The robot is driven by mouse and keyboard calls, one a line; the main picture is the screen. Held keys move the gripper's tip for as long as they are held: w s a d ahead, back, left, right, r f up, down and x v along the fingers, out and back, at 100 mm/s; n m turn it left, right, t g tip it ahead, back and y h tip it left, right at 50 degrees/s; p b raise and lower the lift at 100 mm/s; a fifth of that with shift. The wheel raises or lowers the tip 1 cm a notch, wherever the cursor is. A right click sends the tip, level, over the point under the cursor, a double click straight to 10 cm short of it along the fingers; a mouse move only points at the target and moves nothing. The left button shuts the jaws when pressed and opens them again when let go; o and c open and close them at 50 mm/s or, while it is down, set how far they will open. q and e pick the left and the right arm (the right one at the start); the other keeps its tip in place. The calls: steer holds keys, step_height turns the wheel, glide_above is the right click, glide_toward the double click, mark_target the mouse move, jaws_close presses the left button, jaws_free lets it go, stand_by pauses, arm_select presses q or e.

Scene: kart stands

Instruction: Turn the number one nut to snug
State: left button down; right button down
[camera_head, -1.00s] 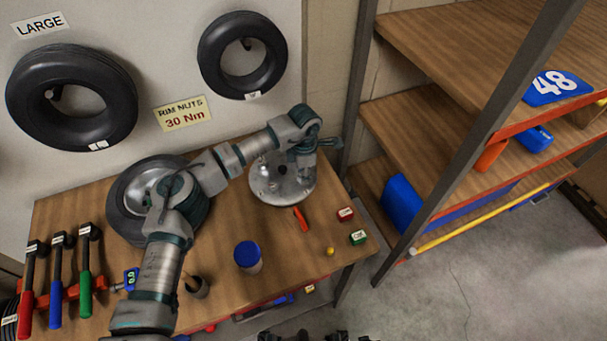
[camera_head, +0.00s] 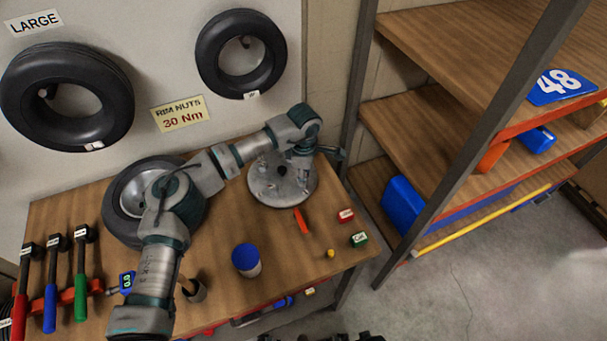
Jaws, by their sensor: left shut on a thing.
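A round metal rim plate (camera_head: 266,190) lies on the wooden bench, with studs or nuts on its face too small to tell apart. My left arm reaches across from the left. My left gripper (camera_head: 303,172) points down over the right part of the plate. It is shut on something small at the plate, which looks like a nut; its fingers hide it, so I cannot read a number. A yellow sign (camera_head: 180,114) on the wall reads "RIM NUTS 30 Nm". My right gripper does not show.
A tyre (camera_head: 125,205) lies left of the plate, partly behind my arm. Hammer-like tools (camera_head: 51,290) lie at left. A shelf post (camera_head: 358,80) rises close at right.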

arm_select(q)
steer(key=shift+s+d, duration=0.1)
steer(key=shift+s, duration=0.05)
steer(key=c, duration=0.8)
jaws_free()
steer(key=shift+c, duration=0.2)
steer(key=shift+d, duration=0.1)
steer(key=shift+r, duration=0.25)
step_height(320, 180, up, 11)
steer(key=shift+r, duration=0.2)
